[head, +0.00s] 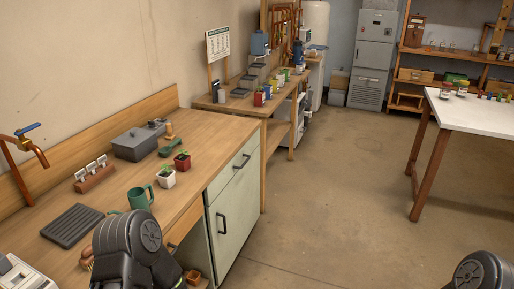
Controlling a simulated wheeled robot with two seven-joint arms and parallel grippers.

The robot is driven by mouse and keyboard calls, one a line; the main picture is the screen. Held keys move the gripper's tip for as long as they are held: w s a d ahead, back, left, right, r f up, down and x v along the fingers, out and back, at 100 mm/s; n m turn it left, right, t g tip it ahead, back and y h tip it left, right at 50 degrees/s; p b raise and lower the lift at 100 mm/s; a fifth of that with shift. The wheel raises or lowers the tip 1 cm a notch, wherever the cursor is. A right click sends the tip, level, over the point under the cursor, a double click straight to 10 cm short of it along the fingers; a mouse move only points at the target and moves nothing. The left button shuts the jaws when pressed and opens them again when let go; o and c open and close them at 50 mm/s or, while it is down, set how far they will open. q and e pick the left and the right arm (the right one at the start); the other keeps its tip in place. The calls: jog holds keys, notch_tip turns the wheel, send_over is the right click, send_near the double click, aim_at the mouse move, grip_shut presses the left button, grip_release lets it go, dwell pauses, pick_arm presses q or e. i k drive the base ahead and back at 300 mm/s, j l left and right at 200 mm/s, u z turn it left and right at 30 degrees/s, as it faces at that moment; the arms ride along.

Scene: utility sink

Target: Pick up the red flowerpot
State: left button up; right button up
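A small red flowerpot (182,163) with a green seedling stands upright on the wooden counter, near its front edge. A white flowerpot (167,180) with a seedling stands just in front of it, to its left. Another red pot (259,99) stands in a group of coloured pots on the farther bench. Dark links of my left arm show at the bottom left and of my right arm at the bottom right corner. Neither gripper's fingers can be seen. Nothing touches the red pot on the counter.
A green mug (140,198), a dark ribbed tray (72,226), a grey box (135,145), a green scoop (170,148) and a wooden label holder (94,177) are on the counter. A brass tap (32,147) is at left. The floor (330,200) right of the cabinet is clear, up to a white-topped table (475,111).

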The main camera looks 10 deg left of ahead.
aim_at(182, 162)
jog(key=i+l+z, duration=0.25)
jog(key=i, duration=0.5)
jog(key=i+z, duration=0.2)
jog(key=i, duration=0.5)
jog(key=i+l+u, duration=0.1)
jog(key=i+u, duration=0.4)
jog(key=i+l+u, duration=0.25)
jog(key=u, duration=0.25)
jog(key=i+l+u, duration=0.6)
jog(key=l+u, duration=0.35)
jog(key=i+l+u, duration=0.15)
jog(key=l+u, duration=0.35)
